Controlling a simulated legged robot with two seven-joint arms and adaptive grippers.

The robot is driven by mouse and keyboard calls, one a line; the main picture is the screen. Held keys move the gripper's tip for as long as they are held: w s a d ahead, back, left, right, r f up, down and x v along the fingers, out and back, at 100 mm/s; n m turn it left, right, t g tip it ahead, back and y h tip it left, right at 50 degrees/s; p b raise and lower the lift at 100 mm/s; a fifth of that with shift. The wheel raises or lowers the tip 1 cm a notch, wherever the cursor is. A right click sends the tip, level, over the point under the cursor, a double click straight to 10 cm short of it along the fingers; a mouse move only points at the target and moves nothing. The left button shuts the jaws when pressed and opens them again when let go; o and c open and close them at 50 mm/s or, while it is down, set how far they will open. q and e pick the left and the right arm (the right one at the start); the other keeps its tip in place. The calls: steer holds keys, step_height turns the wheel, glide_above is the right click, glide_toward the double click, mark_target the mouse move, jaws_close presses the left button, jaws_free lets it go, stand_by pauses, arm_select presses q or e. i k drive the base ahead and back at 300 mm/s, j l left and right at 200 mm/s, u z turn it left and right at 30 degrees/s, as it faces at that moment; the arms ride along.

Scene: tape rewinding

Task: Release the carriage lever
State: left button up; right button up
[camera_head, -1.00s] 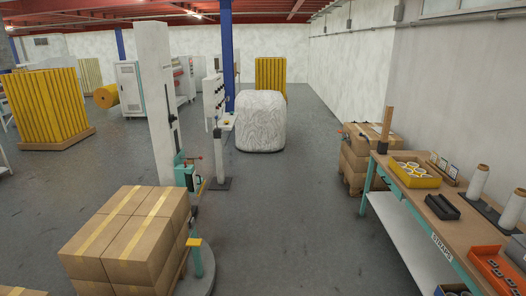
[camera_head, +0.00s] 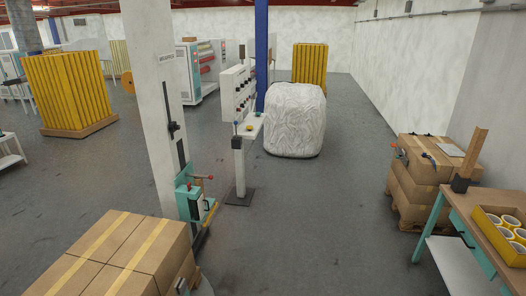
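A teal carriage (camera_head: 189,200) sits low on the tall white column (camera_head: 150,95) left of centre. A lever with a red knob (camera_head: 210,177) sticks out to the right from its top. A black slot and handle run up the column above the carriage. The lever is small in the picture, and I cannot tell its exact position. Neither of my grippers is in view, and nothing of mine touches the carriage.
Taped cartons (camera_head: 110,255) stand in front of the column at lower left. A control post (camera_head: 239,165) and a white wrapped bale (camera_head: 295,120) stand behind it. Grey floor (camera_head: 300,230) is clear in the middle. A workbench (camera_head: 480,215) and stacked boxes (camera_head: 412,190) stand at right.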

mark_target(210, 176)
steer(key=i+l+u, duration=0.25)
steer(key=i, duration=0.15)
steer(key=i+l+u, duration=0.1)
steer(key=i+u, duration=0.15)
steer(key=i, duration=0.15)
steer(key=i+l+u, duration=0.3)
steer(key=i+l, duration=0.25)
steer(key=i, duration=0.25)
steer(key=i+l+z, duration=0.1)
steer(key=i+l, duration=0.15)
steer(key=i, duration=0.2)
steer(key=i+l, duration=0.25)
steer(key=i, duration=0.25)
steer(key=i+l+z, duration=0.1)
steer(key=i, duration=0.4)
steer(key=i+l, duration=0.3)
steer(key=i, duration=0.2)
steer(key=l+z, duration=0.05)
